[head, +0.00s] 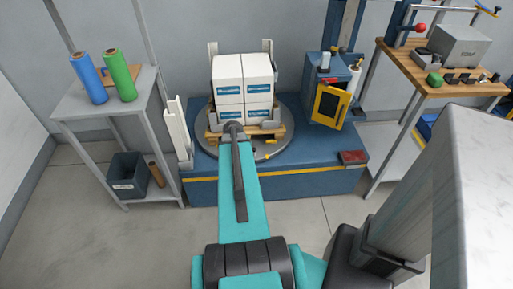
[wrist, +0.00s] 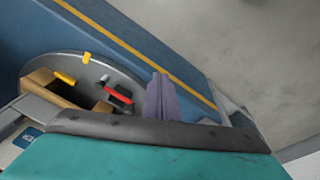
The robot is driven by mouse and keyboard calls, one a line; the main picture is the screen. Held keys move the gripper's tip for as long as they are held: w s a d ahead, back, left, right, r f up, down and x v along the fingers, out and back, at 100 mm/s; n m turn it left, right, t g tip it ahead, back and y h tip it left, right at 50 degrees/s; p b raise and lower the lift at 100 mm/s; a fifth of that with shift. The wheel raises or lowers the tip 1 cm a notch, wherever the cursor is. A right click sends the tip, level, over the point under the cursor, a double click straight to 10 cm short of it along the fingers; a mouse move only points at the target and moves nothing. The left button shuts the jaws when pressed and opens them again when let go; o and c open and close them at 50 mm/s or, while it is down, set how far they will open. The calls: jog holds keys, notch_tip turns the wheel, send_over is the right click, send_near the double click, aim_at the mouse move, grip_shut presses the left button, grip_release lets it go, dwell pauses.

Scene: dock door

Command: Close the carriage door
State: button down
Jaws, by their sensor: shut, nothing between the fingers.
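The carriage door (head: 331,104) is a small yellow-framed panel with a dark middle on the front of the blue carriage (head: 316,72). It appears swung outward, at an angle to the carriage; how far is hard to tell. My gripper (wrist: 157,92) shows in the wrist view as two grey-purple fingers close together, shut and empty. They are over the edge of the turntable, near the blue base. In the head view my arm reaches to the front of the pallet and mostly hides the gripper. The gripper is left of the door and apart from it. The door is not seen in the wrist view.
White boxes (head: 228,72) stand on a wooden pallet on the round turntable (head: 283,151), left of the carriage. A yellow-striped blue base (head: 320,183) carries them. A grey shelf (head: 72,106) with film rolls stands left, a wooden workbench (head: 408,58) right. The front floor is clear.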

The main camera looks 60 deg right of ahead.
jog(key=w+a+f+n+g+y, duration=0.1)
jog(key=w+a+f, duration=0.15)
jog(key=a, duration=0.65)
jog(key=w+a+f+n+g+y, duration=0.15)
jog(key=a+f, duration=0.25)
jog(key=a, duration=0.5)
jog(key=w+a+f+n, duration=0.15)
jog(key=a+f, duration=0.25)
jog(key=a, duration=0.5)
jog(key=s+a+f+g, duration=0.1)
jog(key=s+a+f, duration=0.1)
jog(key=a, duration=0.5)
jog(key=s+a+f+n+g, duration=0.1)
jog(key=s+a+f, duration=0.1)
jog(key=s+a, duration=0.3)
jog(key=s+a+f+n+g, duration=0.1)
jog(key=s+a, duration=0.3)
jog(key=a, duration=0.6)
jog(key=shift+s+f+g+h, duration=0.2)
jog(key=shift+f+g+h, duration=0.15)
jog(key=shift+f+g, duration=0.15)
